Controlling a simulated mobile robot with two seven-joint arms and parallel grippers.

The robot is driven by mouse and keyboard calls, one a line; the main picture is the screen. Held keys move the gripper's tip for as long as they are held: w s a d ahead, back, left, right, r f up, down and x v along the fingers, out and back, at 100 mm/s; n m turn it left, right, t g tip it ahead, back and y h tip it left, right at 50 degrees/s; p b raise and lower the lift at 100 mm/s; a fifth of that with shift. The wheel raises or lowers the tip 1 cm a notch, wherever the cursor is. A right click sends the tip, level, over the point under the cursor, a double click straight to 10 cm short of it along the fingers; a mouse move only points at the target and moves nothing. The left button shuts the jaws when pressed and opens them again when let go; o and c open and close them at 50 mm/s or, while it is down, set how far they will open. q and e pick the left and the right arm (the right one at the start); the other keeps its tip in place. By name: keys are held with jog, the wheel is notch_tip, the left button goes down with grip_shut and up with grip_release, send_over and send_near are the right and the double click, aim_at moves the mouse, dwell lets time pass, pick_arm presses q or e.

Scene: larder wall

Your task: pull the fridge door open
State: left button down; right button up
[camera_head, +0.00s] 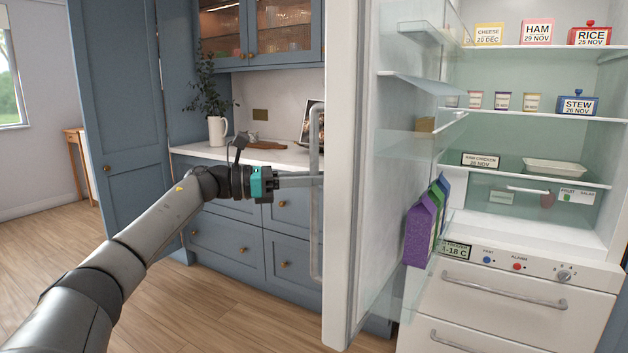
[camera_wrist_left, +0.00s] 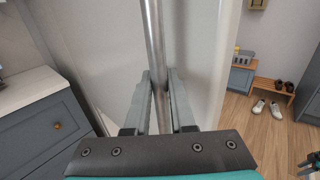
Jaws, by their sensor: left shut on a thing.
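The white fridge door (camera_head: 340,200) stands swung open, its inner side with shelves facing right in the head view. Its long vertical metal handle (camera_head: 315,235) is on the outer face. My left gripper (camera_head: 314,180) reaches in from the left and is shut on this handle. In the left wrist view the handle (camera_wrist_left: 153,40) runs between the two fingers (camera_wrist_left: 160,98), with the door (camera_wrist_left: 195,50) behind it. A dark and teal piece (camera_wrist_left: 312,162), apparently my right gripper, is cut off at the lower right edge; its jaws cannot be made out.
The fridge interior holds labelled boxes, such as the ham box (camera_head: 537,31), and several tubs. Purple and green cartons (camera_head: 424,228) sit in the door. Blue cabinets (camera_head: 235,240) and a counter stand behind the arm. Wooden floor (camera_head: 60,240) is clear at left.

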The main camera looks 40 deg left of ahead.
pick_arm(q)
jog(key=shift+a+f, duration=0.2)
jog(key=shift+f, duration=0.05)
pick_arm(e)
jog(key=shift+s+a, duration=0.1)
jog(key=shift+a, duration=0.2)
pick_arm(q)
jog(key=c, duration=1.1)
grip_release()
jog(key=o, duration=0.3)
jog(key=shift+r, duration=0.1)
jog(key=shift+o, duration=0.2)
jog(key=shift+s, duration=0.1)
